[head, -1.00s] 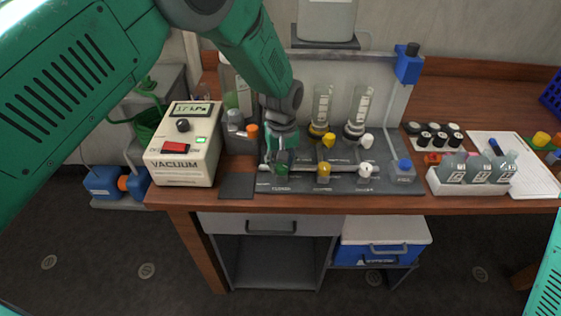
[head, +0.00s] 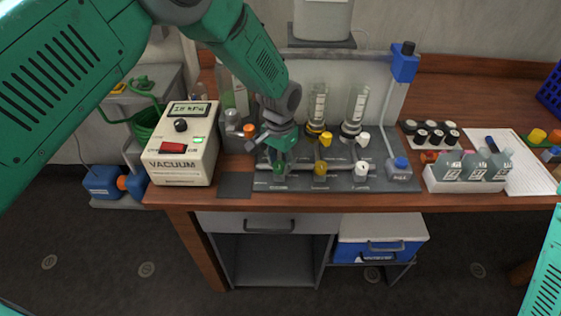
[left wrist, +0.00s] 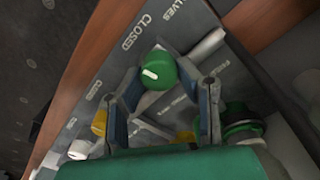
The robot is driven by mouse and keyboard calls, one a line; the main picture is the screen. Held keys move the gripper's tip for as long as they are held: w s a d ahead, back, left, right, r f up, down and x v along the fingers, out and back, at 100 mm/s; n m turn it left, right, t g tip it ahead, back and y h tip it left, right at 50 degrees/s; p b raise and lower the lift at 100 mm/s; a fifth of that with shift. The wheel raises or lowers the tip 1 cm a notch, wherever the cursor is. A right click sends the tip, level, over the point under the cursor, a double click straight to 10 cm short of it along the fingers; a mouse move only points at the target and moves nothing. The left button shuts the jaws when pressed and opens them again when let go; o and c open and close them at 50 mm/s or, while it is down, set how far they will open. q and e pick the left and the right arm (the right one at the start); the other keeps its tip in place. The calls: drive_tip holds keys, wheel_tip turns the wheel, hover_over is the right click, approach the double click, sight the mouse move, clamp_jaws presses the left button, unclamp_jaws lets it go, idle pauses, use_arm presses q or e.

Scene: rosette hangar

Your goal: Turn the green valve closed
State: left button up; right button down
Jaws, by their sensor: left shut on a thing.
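The green valve (head: 279,168) is the leftmost knob of the front row on the grey valve board (head: 300,187). In the left wrist view the green valve (left wrist: 160,72) is a round knob with a white mark pointing left in the picture, near the printed word CLOSED. My left gripper (head: 276,158) comes down over it from above. In the left wrist view the fingers of my left gripper (left wrist: 160,80) stand on both sides of the knob, shut on it. The gripper partly covers the valve in the head view. My right gripper is out of view.
A yellow valve (head: 320,168) and a white valve (head: 361,169) stand to the right. Glass columns (head: 355,108) rise behind. A vacuum box (head: 184,145) stands left, a bottle rack (head: 468,183) right. The desk's front edge runs just before the board.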

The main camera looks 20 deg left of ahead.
sight(279, 164)
use_arm(q)
drive_tip(key=shift+s+f+m, duration=0.2)
drive_tip(key=shift+s+m, duration=0.15)
drive_tip(key=shift+m, duration=0.45)
clamp_jaws()
unclamp_jaws()
drive_tip(key=o, duration=1.1)
drive_tip(key=shift+a+r, duration=0.1)
drive_tip(key=shift+r, duration=0.05)
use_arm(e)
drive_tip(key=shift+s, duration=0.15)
use_arm(q)
drive_tip(key=shift+w, duration=0.1)
drive_tip(key=shift+r, duration=0.2)
wheel_tip(279, 164, up, 12)
drive_tip(key=shift+f, duration=0.2)
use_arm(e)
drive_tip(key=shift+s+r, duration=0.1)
